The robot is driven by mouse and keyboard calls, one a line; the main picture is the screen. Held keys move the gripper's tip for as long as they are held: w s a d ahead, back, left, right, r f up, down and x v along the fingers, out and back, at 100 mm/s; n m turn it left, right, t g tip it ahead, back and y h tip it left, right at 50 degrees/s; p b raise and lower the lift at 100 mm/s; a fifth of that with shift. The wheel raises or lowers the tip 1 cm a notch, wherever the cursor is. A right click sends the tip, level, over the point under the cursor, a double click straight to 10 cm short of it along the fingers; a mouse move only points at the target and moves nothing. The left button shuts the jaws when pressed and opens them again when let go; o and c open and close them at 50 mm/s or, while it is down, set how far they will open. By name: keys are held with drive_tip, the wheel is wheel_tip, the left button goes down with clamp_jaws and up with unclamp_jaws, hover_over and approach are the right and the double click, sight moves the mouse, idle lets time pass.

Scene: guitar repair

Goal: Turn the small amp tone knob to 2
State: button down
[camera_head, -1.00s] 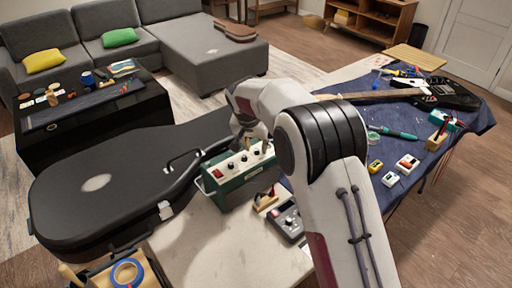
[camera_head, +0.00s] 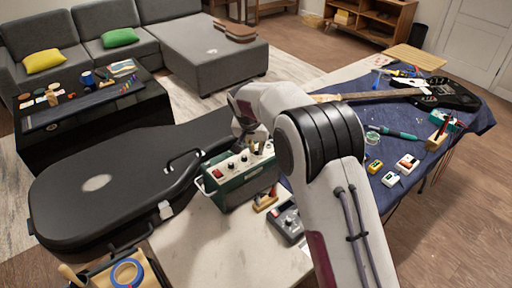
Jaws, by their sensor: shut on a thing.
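The small amp (camera_head: 245,182) is a dark green box with a pale top panel, standing on the light worktop. The panel carries a red switch (camera_head: 217,174) at its left end and a row of dark knobs (camera_head: 244,157). My gripper (camera_head: 254,146) reaches down onto the right part of the panel and is shut on a knob there. The arm partly covers the gripper, and the held knob is mostly hidden. The panel's labels and numbers are too small to read.
A black guitar case (camera_head: 95,185) lies left of the amp. A grey pedal (camera_head: 287,222) and a small wooden block (camera_head: 265,201) sit in front of it. An electric guitar (camera_head: 440,93) and small pedals (camera_head: 407,163) lie on the blue cloth (camera_head: 380,130) at right.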

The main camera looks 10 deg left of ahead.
drive_tip(key=shift+n+y, duration=0.3)
drive_tip(key=shift+n, duration=0.4)
drive_tip(key=c, duration=2)
unclamp_jaws()
drive_tip(key=shift+c, duration=0.2)
drive_tip(key=shift+r, duration=0.1)
drive_tip(key=v, duration=1.2)
